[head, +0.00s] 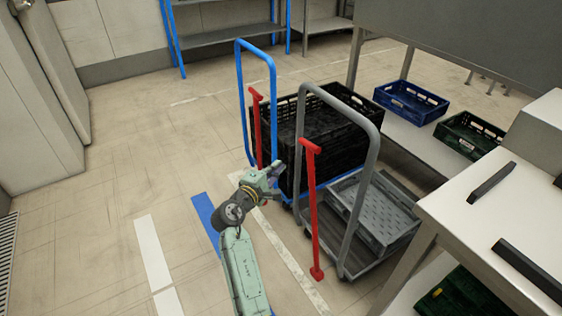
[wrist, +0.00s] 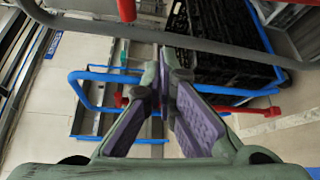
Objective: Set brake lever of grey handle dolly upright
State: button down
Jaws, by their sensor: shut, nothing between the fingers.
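The grey handle dolly (head: 372,138) stands right of centre in the head view, its grey frame bar crossing the wrist view (wrist: 230,47). Its red brake lever (head: 313,215) is a long bar at the near left side of the handle. It looks near vertical in the picture, slanting a little against the handle post; its exact angle is unclear. A red piece at the top of the wrist view (wrist: 126,10) appears to be part of this lever. My gripper (head: 273,172) is shut and empty, left of the lever and apart from it; its fingers fill the wrist view's centre (wrist: 165,65).
A blue handle dolly (head: 240,85) with its own red lever (head: 257,125) stands behind, loaded with black crates (head: 330,130). Grey crates (head: 385,205) lie on the grey dolly. A white table (head: 500,215) is close on the right. The floor at left is free.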

jog(key=w+d+p, duration=0.3)
jog(key=w+d, duration=0.2)
jog(key=d, duration=0.1)
dwell(0.3)
jog(key=shift+d, duration=0.1)
